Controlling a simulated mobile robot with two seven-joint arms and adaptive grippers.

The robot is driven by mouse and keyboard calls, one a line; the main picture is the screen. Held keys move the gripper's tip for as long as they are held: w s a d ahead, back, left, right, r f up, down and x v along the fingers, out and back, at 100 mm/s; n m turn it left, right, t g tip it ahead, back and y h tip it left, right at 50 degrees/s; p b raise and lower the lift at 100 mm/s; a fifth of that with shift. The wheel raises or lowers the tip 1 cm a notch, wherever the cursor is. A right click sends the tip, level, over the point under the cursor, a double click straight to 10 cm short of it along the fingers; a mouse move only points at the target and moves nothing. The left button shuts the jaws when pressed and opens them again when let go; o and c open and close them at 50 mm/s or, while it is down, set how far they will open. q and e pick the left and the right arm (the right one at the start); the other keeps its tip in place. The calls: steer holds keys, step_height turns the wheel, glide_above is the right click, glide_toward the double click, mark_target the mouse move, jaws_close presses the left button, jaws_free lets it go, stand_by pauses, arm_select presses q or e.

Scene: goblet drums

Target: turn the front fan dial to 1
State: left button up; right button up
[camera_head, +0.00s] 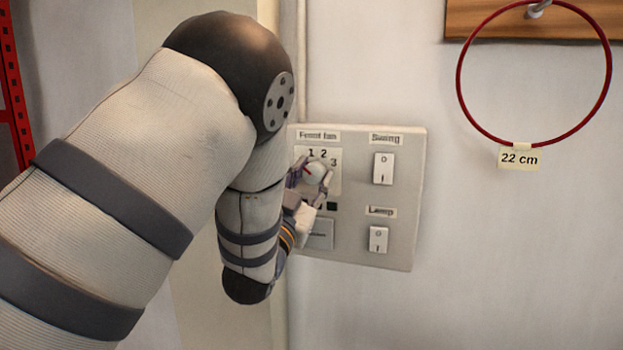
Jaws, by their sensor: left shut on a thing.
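The front fan dial (315,171) is a small pale round knob on the wall panel, under the label "Front fan". The numbers 1, 2 and 3 show above it and to its right. A short red mark shows on the left part of the knob; it is too small to tell exactly where it points. My left gripper (312,179) is shut on the dial, with its fingers on either side. The gripper and wrist hide the dial's lower left and part of its scale. My right gripper is not in view.
The panel (399,229) also carries a "Swing" rocker switch (383,168) and a "Lamp" rocker switch (379,239). A grey plate (321,234) sits below the dial. A red hoop (459,82) tagged 22 cm hangs at the upper right. A red rack (13,85) stands far left.

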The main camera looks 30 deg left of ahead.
arm_select(q)
steer(key=m+h, duration=0.2)
steer(key=m, duration=0.2)
steer(key=m+g+h, duration=0.1)
steer(key=m+h, duration=0.1)
steer(key=m, duration=0.2)
steer(key=shift+a+r, duration=0.1)
steer(key=shift+m, duration=0.3)
steer(key=o, duration=1.2)
steer(key=shift+c, duration=0.2)
steer(key=v, duration=1.2)
